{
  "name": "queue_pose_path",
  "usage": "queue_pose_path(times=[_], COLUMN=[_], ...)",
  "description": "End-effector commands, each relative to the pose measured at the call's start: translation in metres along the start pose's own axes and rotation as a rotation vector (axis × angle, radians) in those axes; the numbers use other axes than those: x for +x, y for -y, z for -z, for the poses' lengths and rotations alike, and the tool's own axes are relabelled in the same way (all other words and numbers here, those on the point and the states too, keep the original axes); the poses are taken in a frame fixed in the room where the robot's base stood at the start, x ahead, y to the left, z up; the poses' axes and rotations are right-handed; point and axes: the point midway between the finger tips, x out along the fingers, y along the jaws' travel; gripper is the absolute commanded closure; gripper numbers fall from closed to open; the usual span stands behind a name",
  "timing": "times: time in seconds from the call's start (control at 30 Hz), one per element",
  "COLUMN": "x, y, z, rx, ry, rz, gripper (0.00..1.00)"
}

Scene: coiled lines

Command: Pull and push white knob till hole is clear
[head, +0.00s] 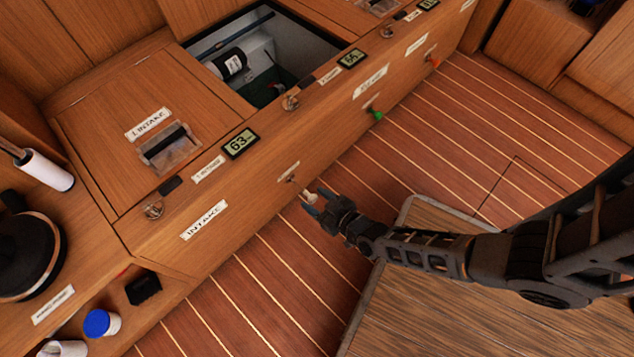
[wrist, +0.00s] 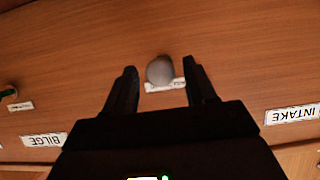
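The white knob (head: 309,197) sticks out from the front panel of the wooden counter, below the INTAKE side. In the wrist view the knob (wrist: 159,71) looks round and grey-white and sits between the two fingertips in the picture. My gripper (head: 318,204) is open, its fingers pointing at the panel on either side of the knob. In the wrist view the gripper (wrist: 161,78) shows a gap between each finger and the knob. I cannot tell how deep the knob is between the fingers. No hole shows at the knob.
A green knob (head: 376,114) and an orange knob (head: 435,62) are farther along the same panel. An open hatch (head: 272,60) is in the counter top, beside the closed INTAKE lid (head: 147,150). The striped floor (head: 270,290) before the panel is clear.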

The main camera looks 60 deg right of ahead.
Motion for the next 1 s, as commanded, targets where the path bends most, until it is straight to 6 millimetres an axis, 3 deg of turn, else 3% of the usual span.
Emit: queue_pose_path(times=[0.3,0.7,1.0], x=[-0.004,-0.063,-0.078], y=[0.0,-0.001,0.0], z=[0.002,0.002,0.001], rx=[0.0,0.001,0.001], ry=[-0.001,0.0,-0.001], rz=[0.0,-0.001,0.001], gripper=[0.42,0.42,0.42])
